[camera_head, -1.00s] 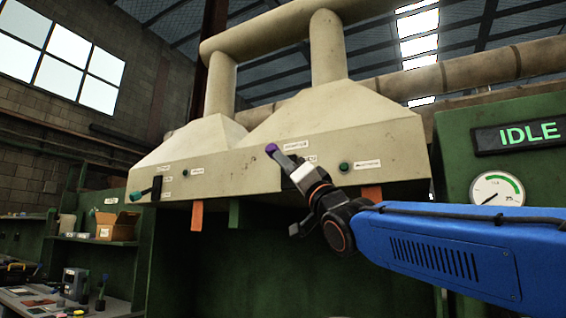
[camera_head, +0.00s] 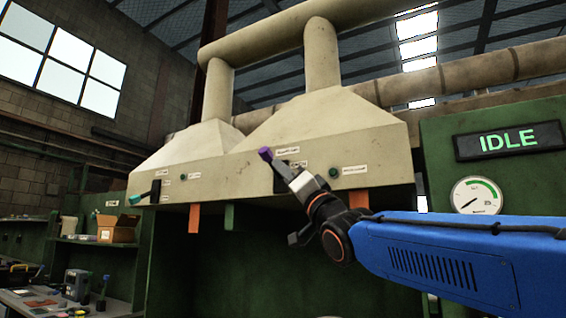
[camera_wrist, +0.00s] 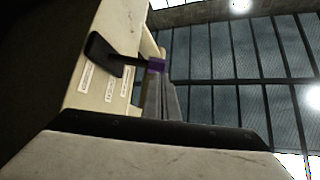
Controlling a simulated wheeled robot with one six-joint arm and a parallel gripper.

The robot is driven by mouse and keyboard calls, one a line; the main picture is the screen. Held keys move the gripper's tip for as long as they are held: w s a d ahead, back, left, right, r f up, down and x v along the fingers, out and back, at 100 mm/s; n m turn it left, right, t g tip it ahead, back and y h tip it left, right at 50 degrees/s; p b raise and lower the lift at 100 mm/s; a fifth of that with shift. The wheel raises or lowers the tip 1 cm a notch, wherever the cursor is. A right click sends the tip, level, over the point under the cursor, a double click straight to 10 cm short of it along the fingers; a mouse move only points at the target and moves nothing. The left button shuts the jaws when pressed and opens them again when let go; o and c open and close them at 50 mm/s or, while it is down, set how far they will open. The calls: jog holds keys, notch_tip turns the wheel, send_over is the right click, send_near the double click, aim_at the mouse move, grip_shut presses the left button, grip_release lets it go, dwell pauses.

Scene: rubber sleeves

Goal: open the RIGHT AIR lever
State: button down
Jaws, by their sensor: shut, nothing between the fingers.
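The right lever has a purple handle end (camera_head: 265,154) and a dark mount on the cream hood front, partly hidden behind my gripper. In the wrist view its dark arm (camera_wrist: 105,55) reaches across to the purple end (camera_wrist: 156,65), which overlaps the fingertips. My gripper (camera_head: 287,171) is shut and empty, just below and right of the purple end. Whether they touch I cannot tell. Another lever with a teal handle (camera_head: 135,199) sits on the left part of the hood front. The label lettering is too small to read.
The cream hood (camera_head: 345,165) spans the middle, with orange and green tabs hanging below. A green button (camera_head: 334,172) lies right of the lever. A green panel at right carries an IDLE display (camera_head: 508,140) and a gauge (camera_head: 477,196). Dark space lies under the hood.

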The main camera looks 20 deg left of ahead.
jog(key=s+v, duration=0.1)
jog(key=v, duration=0.8)
